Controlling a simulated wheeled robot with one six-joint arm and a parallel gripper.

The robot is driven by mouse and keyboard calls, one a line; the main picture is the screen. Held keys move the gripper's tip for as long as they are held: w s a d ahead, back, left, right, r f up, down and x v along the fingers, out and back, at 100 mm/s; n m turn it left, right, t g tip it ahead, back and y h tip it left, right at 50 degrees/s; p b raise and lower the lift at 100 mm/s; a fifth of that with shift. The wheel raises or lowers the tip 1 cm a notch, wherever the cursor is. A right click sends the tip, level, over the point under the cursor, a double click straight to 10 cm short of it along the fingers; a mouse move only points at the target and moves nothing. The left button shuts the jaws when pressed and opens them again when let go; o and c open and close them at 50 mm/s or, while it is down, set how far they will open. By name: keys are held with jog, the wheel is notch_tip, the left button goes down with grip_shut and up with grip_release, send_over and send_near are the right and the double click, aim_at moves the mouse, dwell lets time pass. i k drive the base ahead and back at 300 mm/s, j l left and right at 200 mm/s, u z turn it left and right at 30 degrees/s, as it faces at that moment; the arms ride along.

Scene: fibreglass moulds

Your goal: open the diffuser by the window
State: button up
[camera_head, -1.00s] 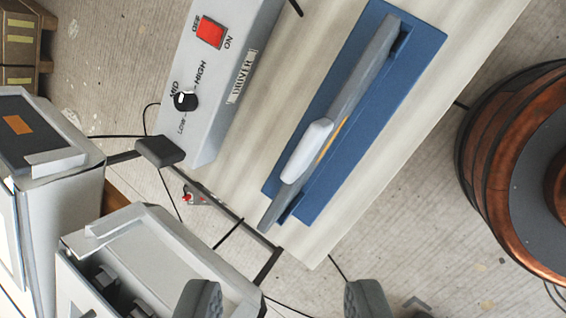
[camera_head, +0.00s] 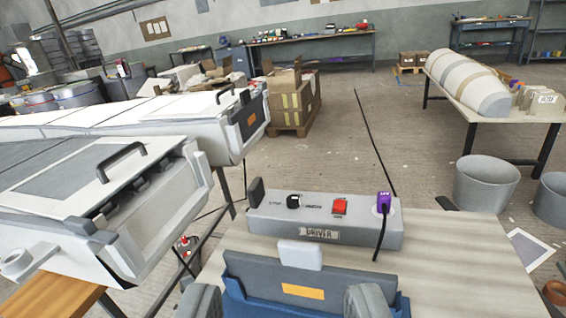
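No window shows, and I cannot tell which thing is the diffuser. A white-grey mould-like unit (camera_head: 172,215) with a dark handle (camera_head: 122,160) on its lid stands at the left. A second such unit (camera_head: 225,140) behind it has a dark end panel with an orange label. Both lids look down. A blue unit (camera_head: 232,304) with an upright grey panel (camera_head: 262,275), a white tab and an orange label lies low in front. My gripper (camera_head: 285,302) is open, its fingers wide apart at the bottom edge. The panel shows beyond and between them; nothing appears held.
A grey control box (camera_head: 385,232) with a knob, red switch and purple plug stands on a pale table (camera_head: 450,262). Its cord hangs in front. Grey tubs (camera_head: 485,184) and a table (camera_head: 520,116) with a rounded mould are at the right. Open floor (camera_head: 325,150) lies beyond.

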aim_at(80, 182)
jog(key=i+j, duration=0.8)
jog(key=j+u, duration=0.05)
